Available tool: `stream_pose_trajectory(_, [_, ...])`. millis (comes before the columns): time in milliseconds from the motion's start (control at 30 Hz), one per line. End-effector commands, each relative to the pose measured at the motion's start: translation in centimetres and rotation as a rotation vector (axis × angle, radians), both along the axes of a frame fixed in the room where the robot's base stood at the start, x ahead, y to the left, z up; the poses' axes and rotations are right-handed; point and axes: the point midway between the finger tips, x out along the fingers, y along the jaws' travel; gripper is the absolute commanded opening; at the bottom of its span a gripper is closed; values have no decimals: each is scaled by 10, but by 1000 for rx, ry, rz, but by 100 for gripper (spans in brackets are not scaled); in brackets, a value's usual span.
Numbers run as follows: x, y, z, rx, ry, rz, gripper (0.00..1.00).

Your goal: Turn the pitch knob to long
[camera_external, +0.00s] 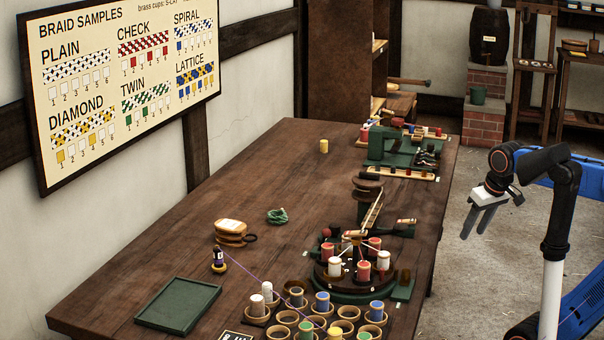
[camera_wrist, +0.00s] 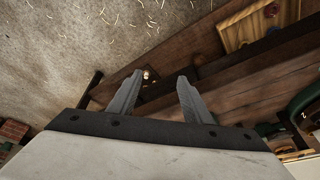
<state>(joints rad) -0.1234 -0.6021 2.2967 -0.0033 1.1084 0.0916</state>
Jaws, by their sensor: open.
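My gripper (camera_external: 473,226) hangs in the air to the right of the wooden workbench (camera_external: 170,215), over the floor. Its two fingers point down and stand apart with nothing between them. They also show in the wrist view (camera_wrist: 160,78). A round braiding machine (camera_external: 340,284) with red and white bobbins stands on a green base at the bench's front right. A green machine (camera_external: 388,148) with dark parts stands at the far end of the bench. I cannot make out the pitch knob or its setting in either view.
Round cups (camera_external: 288,318) with coloured bobbins, a green tray (camera_external: 180,303) and a wooden block-like item (camera_external: 230,232) lie on the bench's near half. The bench's middle left is mostly clear. A braid sample board (camera_external: 130,85) hangs on the wall.

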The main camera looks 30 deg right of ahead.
Motion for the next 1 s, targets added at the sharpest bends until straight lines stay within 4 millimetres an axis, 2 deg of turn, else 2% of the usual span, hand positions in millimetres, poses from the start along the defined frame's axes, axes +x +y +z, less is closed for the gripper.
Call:
stream_pose_trajectory(33, [15,10,15,3,14,11,45])
stream_pose_trajectory(200, [55,42,59,10,66,30,45])
stream_pose_trajectory(367, [90,79,94,10,112,49,45])
stream_pose_trajectory(500, [120,116,121,7,152,64,45])
stream_pose_trajectory(667, [148,163,147,-3,197,80,45])
stream_pose_trajectory(800, [170,209,165,-15,234,94,45])
stream_pose_trajectory(1000, [191,277,182,-40,285,110,45])
